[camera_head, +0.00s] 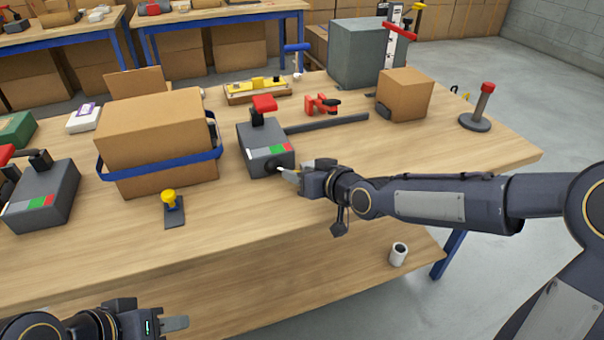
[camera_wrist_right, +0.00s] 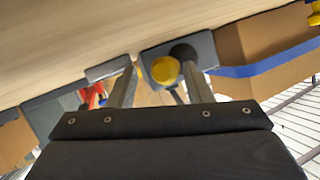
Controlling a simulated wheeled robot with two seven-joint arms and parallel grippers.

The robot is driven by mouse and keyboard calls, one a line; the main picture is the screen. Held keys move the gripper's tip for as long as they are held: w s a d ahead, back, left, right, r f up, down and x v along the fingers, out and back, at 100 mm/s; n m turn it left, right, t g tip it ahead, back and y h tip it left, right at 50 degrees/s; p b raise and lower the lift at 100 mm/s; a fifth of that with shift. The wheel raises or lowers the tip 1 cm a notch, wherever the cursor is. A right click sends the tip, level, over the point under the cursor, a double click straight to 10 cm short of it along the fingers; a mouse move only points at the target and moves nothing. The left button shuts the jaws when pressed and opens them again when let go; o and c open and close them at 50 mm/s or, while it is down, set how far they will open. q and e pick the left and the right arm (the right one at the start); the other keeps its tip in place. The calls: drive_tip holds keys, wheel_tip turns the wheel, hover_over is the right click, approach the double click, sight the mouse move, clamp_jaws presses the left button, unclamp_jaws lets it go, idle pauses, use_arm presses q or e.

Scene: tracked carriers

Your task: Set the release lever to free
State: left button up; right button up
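A grey box (camera_head: 253,139) with a red-topped handle and a grey, green and red strip stands mid-table, right of a strapped carton. My right gripper (camera_head: 290,174) is at its front face, beside a dark round hub. In the right wrist view, a yellow knob (camera_wrist_right: 165,70) sits next to that dark hub (camera_wrist_right: 183,52), between the fingers of my right gripper (camera_wrist_right: 160,72). The fingers are apart, with a gap visible beside the knob. The gripper hides much of the lever in the head view. My left gripper (camera_head: 174,324) is low at the left, away from the box, holding nothing visible.
The carton (camera_head: 155,125) with a blue strap (camera_head: 160,165) stands close on the left. A similar grey box (camera_head: 42,194) is at far left. A yellow-knobbed plate (camera_head: 173,210) lies in front. A red clamp (camera_head: 322,104) and small carton (camera_head: 405,93) are behind.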

drive_tip(key=shift+s, duration=0.1)
drive_tip(key=p+v, duration=0.2)
drive_tip(key=v, duration=0.4)
drive_tip(key=shift+d+r, duration=0.1)
drive_tip(key=shift+r, duration=0.05)
drive_tip(key=shift+s+d+r+p, duration=0.15)
drive_tip(key=shift+s+d+p, duration=0.2)
drive_tip(key=shift+s, duration=0.25)
